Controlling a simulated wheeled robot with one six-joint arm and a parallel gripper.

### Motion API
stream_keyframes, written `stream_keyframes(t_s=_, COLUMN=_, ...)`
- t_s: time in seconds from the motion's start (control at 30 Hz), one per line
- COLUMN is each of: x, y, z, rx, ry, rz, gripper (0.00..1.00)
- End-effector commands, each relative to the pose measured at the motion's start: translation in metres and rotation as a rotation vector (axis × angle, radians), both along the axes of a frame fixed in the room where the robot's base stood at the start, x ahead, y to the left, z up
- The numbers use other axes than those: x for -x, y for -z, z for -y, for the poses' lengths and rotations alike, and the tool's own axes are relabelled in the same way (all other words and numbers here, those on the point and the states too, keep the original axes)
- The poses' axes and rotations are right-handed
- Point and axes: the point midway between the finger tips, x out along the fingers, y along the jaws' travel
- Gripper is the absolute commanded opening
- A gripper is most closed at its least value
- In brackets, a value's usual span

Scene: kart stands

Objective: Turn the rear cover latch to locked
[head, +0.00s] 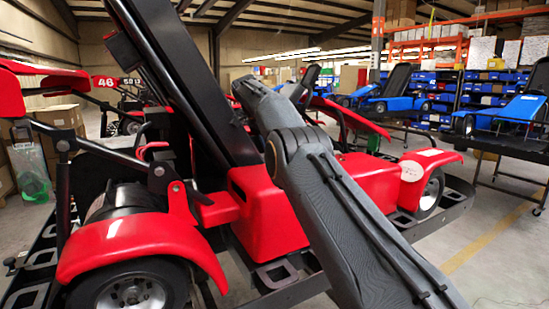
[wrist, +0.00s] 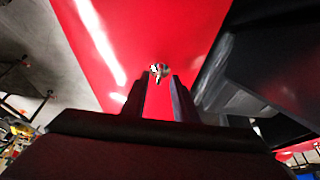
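In the wrist view a small shiny metal latch (wrist: 158,71) sits on a smooth red panel (wrist: 150,30), likely the rear cover. Its short lever seems to point down in the picture, but it is too small to tell its setting. My gripper (wrist: 159,78) is open, with its two dark fingers on either side of the latch in the picture. I cannot tell whether they touch it or the panel. In the head view the red kart (head: 265,210) stands close in front; neither the latch nor my gripper can be made out there.
A black raised part (head: 180,75) of the kart rises at left centre in the head view. The near rear wheel (head: 130,290) and red fender (head: 135,240) are at lower left. Blue karts (head: 390,92) stand behind at right. Clear floor (head: 490,245) lies at lower right.

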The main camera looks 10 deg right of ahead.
Motion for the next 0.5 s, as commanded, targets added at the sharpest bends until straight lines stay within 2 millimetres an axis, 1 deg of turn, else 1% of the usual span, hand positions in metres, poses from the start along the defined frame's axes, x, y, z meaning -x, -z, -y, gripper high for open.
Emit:
stream_keyframes(t_s=0.03, x=0.001, y=-0.007, z=-0.001, rx=0.000, ry=0.000, rz=0.002, gripper=0.27)
stream_keyframes(t_s=0.3, x=0.003, y=-0.015, z=-0.004, rx=0.000, ry=0.000, rz=0.002, gripper=0.27)
stream_keyframes(t_s=0.5, x=0.006, y=-0.011, z=-0.023, rx=0.000, ry=-0.002, rz=0.003, gripper=0.27)
